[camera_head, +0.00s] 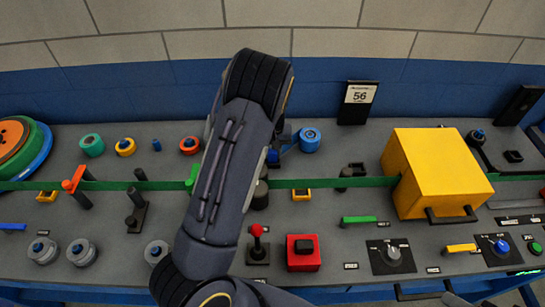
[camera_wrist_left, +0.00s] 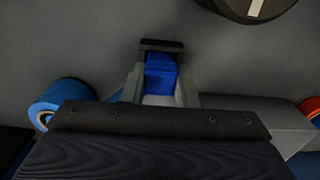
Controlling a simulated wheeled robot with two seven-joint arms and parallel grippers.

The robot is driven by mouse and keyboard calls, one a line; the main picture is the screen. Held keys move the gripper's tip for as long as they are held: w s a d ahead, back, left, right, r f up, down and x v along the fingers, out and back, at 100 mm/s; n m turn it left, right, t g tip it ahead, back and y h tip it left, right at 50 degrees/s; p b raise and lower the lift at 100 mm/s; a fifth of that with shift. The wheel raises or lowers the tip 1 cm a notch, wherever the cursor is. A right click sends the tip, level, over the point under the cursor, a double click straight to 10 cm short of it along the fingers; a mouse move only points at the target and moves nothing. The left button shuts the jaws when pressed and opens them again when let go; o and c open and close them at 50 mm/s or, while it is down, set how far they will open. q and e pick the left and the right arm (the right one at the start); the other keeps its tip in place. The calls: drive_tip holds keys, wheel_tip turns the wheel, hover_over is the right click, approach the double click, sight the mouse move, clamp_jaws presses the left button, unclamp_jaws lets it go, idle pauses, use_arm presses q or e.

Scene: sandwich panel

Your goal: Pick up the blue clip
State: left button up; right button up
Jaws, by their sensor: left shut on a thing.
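The blue clip (camera_wrist_left: 160,76) shows in the left wrist view as a small blue block between the two grey fingers of my left gripper (camera_wrist_left: 159,84). The gripper is shut on it. A dark piece (camera_wrist_left: 162,45) lies just beyond the clip; I cannot tell whether they are joined. In the head view, a bit of blue (camera_head: 272,156) shows at the right edge of my left arm, which hides most of the gripper. I cannot tell whether the clip is clear of the panel. My right gripper is not in view.
A blue roll (camera_head: 310,139) stands close to the right of the gripper; the left wrist view also shows it (camera_wrist_left: 62,102). A green band (camera_head: 340,182) crosses the grey panel. A big yellow box (camera_head: 440,165) stands right. A red joystick (camera_head: 257,240) and red box (camera_head: 303,253) are in front.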

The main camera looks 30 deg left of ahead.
use_arm(q)
drive_tip(key=shift+r+p, duration=0.45)
drive_tip(key=shift+r, duration=0.1)
wheel_tip(320, 180, up, 3)
drive_tip(key=shift+f+p, duration=0.15)
drive_tip(key=shift+p, duration=0.85)
drive_tip(key=s+d+r+p, duration=0.2)
drive_tip(key=s+d+r, duration=0.6)
drive_tip(key=d, duration=0.3)
drive_tip(key=shift+d+r, duration=0.35)
drive_tip(key=shift+r, duration=0.25)
